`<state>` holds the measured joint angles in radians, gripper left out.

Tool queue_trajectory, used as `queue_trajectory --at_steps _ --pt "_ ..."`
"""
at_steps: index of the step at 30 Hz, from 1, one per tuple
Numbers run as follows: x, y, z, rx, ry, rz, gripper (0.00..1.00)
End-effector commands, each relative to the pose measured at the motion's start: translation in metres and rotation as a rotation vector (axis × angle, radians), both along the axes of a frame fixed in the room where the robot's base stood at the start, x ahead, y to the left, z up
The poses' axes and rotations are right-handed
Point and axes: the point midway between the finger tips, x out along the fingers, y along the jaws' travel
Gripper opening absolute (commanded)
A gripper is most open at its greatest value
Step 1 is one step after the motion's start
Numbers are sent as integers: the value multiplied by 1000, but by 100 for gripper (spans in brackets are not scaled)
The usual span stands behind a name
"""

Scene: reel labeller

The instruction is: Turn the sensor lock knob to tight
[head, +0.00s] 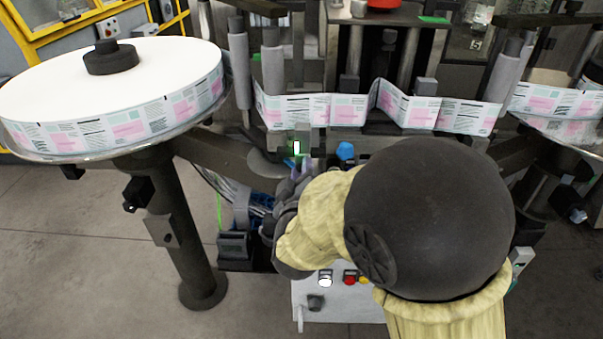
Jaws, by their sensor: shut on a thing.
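A sensor (297,147) with a lit green light sits under the label web, left of the picture's middle. My gripper (298,172) is just below it, partly hidden behind my own wrist. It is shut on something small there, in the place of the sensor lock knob. The knob itself is covered by the fingers, so its angle cannot be read. A blue knob (345,151) stands to the right, apart from the fingers.
The label web (330,108) runs across the machine just above my gripper. A large label reel (110,85) on a dark post stands at the left. A panel with buttons (325,279) is below my wrist. Grey floor is clear at lower left.

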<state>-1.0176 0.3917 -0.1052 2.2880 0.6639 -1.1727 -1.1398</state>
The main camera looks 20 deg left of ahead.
Motion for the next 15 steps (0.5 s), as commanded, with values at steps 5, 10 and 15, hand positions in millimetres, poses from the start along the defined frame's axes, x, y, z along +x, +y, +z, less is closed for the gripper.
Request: queue_trajectory --at_steps 5,10,15 --pt "0 -1 -4 105 36 -2 0" --pt "0 0 -4 239 79 -1 0" --pt "0 0 -5 391 129 0 0"
